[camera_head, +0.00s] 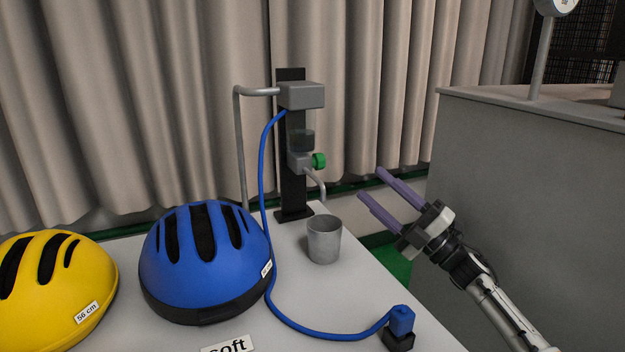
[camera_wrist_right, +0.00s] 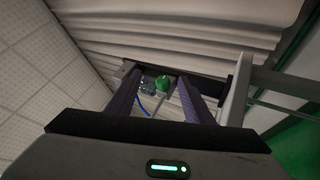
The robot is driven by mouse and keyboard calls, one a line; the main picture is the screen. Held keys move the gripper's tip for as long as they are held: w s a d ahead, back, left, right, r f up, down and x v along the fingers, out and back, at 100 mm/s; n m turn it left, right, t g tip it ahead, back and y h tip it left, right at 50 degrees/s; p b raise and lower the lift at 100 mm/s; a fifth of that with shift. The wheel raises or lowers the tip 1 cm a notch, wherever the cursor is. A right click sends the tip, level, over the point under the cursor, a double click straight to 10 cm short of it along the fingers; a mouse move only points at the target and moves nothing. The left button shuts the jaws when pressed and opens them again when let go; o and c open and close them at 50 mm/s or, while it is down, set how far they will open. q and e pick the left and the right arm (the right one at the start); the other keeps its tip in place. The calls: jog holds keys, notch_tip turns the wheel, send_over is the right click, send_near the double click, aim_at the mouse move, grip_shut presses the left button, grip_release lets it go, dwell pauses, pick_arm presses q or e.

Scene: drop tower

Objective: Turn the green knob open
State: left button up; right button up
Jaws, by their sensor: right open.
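The green knob (camera_head: 319,161) sits on the right side of a grey valve block (camera_head: 299,163) on a black upright stand at the back of the table. My right gripper (camera_head: 369,182) is open and empty, to the right of the knob and a little lower in the head view, apart from it. In the right wrist view the green knob (camera_wrist_right: 162,83) appears between the two purple fingers (camera_wrist_right: 165,92), beyond their tips. My left gripper is not in view.
A metal cup (camera_head: 324,240) stands below the spout. A blue hose (camera_head: 266,220) runs from the stand to a blue connector (camera_head: 402,320). Blue (camera_head: 205,260) and yellow (camera_head: 55,290) helmets sit at left. A grey cabinet (camera_head: 530,200) stands at right.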

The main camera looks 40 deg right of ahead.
aim_at(324, 163)
jog(key=w+a+r+n+y, duration=0.1)
jog(key=w+a, duration=0.1)
jog(key=w+a+r+n+g+y, duration=0.1)
jog(key=w+a+n+y, duration=0.1)
jog(key=w, duration=0.1)
jog(key=w+a+r+n+g+y, duration=0.1)
jog(key=w+a+r+n, duration=0.1)
jog(key=w, duration=0.1)
jog(key=shift+w+r+b, duration=0.1)
jog(key=shift+w+b, duration=0.05)
jog(key=shift+b, duration=0.15)
